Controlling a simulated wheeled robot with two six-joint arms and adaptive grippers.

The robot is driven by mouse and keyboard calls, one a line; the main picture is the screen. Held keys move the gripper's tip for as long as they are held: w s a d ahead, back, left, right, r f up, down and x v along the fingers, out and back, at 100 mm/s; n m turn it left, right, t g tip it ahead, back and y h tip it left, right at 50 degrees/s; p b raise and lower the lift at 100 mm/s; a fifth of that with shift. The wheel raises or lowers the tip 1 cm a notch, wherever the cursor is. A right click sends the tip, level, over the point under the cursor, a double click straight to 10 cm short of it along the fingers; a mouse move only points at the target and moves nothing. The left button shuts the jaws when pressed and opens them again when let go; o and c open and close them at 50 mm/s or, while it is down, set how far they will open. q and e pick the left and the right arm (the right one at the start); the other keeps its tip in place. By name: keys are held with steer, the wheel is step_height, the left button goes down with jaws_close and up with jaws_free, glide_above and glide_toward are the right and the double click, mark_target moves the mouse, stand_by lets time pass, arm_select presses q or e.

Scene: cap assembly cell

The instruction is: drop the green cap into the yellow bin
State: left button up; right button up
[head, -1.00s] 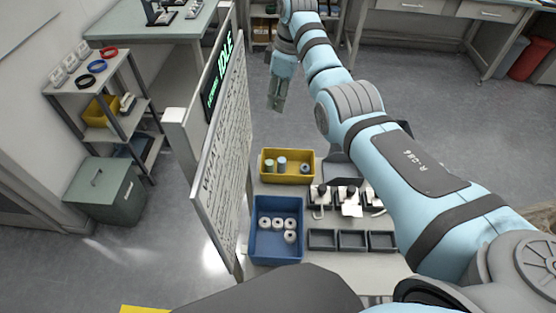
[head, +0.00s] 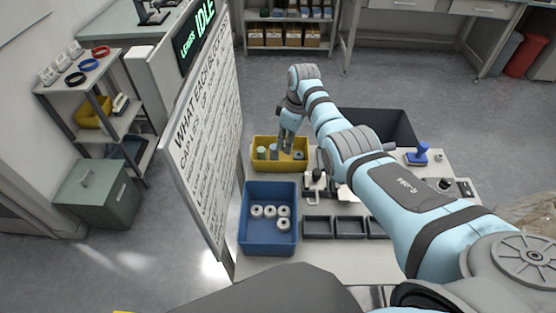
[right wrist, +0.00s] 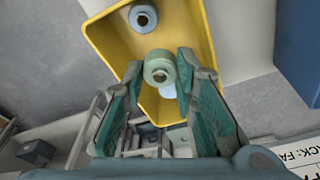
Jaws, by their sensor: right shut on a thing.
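The yellow bin (head: 280,168) stands at the back left of the work table. My right gripper (head: 287,150) points down over it. In the right wrist view my right gripper (right wrist: 160,78) is shut on the green cap (right wrist: 160,67), a short round piece with a hole in its top. The yellow bin (right wrist: 104,38) lies below it in that view. A grey-blue cap (right wrist: 143,17) and a pale blue piece (right wrist: 167,91), partly covered by the green cap, are inside the bin. The held cap is not clear in the head view. My left gripper is not in view.
A blue bin (head: 253,235) with several white ring-shaped pieces stands in front of the yellow bin. Dark trays (head: 333,227) and small fixtures lie to its right. A tall sign board (head: 205,140) rises close on the left. A blue-handled stamp (head: 419,153) stands further right.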

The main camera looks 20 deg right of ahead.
steer(key=o, duration=0.7)
steer(key=shift+w, duration=0.15)
steer(key=shift+o, duration=0.2)
steer(key=shift+r, duration=0.1)
step_height(320, 180, up, 12)
steer(key=s+d, duration=0.1)
steer(key=shift+s, duration=0.25)
steer(key=shift+d, duration=0.1)
